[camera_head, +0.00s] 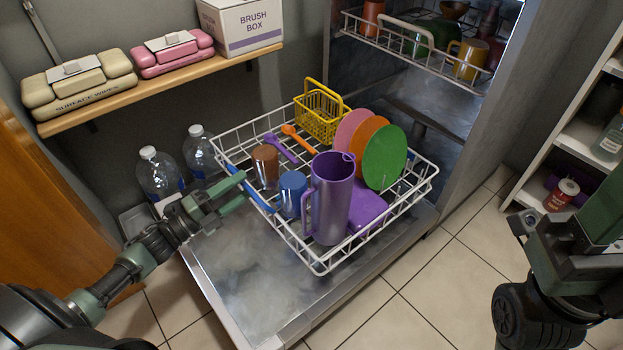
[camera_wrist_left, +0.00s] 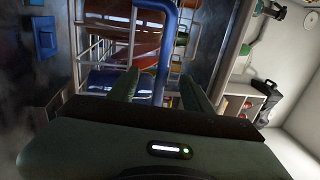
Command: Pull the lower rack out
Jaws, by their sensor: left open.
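The lower rack (camera_head: 320,268) is a white wire basket extended out of the dishwasher over its lowered door (camera_head: 240,280). A blue handle (camera_head: 260,201) runs along its near-left side. My left gripper (camera_head: 238,187) is open at this handle. In the left wrist view the blue handle bar (camera_wrist_left: 164,55) passes between the two spread fingers (camera_wrist_left: 158,88); whether they touch it I cannot tell. The rack holds a purple pitcher (camera_head: 332,190), a blue cup (camera_head: 292,193), a brown cup (camera_head: 265,165), a yellow basket (camera_head: 322,113) and plates (camera_head: 385,158).
The upper rack (camera_head: 405,45) holds cups inside the dishwasher. Two water bottles (camera_head: 158,172) stand left of the door, under a wooden shelf (camera_head: 160,88) with wipes packs and a brush box (camera_head: 240,25). A white shelf unit (camera_head: 560,150) stands right. Tiled floor (camera_head: 420,290) is clear in front.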

